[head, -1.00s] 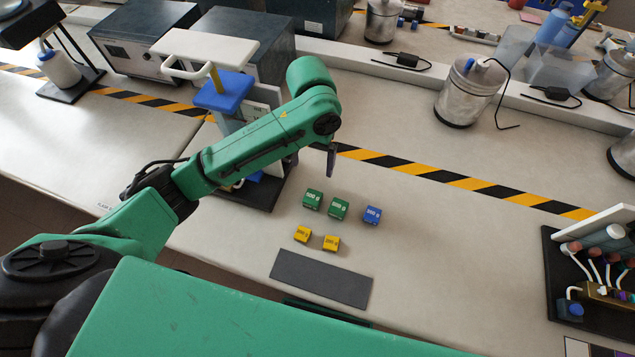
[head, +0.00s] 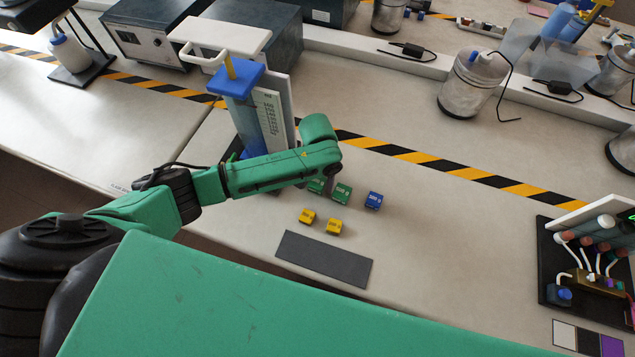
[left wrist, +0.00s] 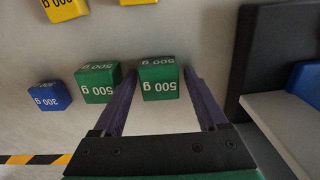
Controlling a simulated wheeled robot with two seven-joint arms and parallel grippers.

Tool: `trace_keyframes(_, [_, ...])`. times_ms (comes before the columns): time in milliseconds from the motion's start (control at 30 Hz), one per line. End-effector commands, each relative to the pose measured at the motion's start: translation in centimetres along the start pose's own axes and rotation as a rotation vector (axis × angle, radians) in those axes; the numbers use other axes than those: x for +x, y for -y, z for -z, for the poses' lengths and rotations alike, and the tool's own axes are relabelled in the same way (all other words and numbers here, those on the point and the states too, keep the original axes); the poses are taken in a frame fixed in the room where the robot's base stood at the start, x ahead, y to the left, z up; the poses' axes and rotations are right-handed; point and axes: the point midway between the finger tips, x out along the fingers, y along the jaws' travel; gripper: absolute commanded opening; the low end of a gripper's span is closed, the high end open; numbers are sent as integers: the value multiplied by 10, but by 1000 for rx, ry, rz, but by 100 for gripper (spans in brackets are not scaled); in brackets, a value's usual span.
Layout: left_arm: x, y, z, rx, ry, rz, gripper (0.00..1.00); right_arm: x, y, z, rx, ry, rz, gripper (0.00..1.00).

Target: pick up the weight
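Two green 500 g weights stand side by side in the head view, the left one (head: 316,186) partly hidden by my left arm and the right one (head: 342,194) clear. In the left wrist view one green weight (left wrist: 158,78) lies between the tips of my left gripper (left wrist: 160,85), whose fingers are spread with small gaps beside it. The other green weight (left wrist: 98,82) is just outside the fingers. A blue 300 g weight (head: 374,200) and two yellow weights, left (head: 307,216) and right (head: 334,227), stand near. My right gripper is not in view.
A dark grey mat (head: 323,260) lies in front of the weights. A blue-topped apparatus (head: 237,80) stands close behind my left arm. A rack with tubes (head: 590,260) is at the right. The bench right of the weights is clear.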

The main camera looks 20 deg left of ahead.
Motion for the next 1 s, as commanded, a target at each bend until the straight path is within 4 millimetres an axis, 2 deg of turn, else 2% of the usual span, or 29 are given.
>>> trace_keyframes(33, [0, 0, 0, 0, 0, 0, 52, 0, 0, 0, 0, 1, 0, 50])
trace_keyframes(167, [0, 0, 0, 0, 0, 0, 2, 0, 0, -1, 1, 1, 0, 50])
trace_keyframes(200, [0, 0, 0, -1, 0, 0, 0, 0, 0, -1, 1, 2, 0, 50])
trace_keyframes(533, [-3, 0, 1, -1, -2, -1, 0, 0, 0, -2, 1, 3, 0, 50])
trace_keyframes(667, [-12, 0, 1, -1, -3, -2, 0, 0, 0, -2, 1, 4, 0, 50])
trace_keyframes(767, [-30, -1, 2, 0, -5, -3, 0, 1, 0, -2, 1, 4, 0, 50])
trace_keyframes(833, [-49, -1, 2, 0, -7, -4, 0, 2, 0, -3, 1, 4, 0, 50])
trace_keyframes(1000, [-114, -1, 2, 2, -10, -4, 0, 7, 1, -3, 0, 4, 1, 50])
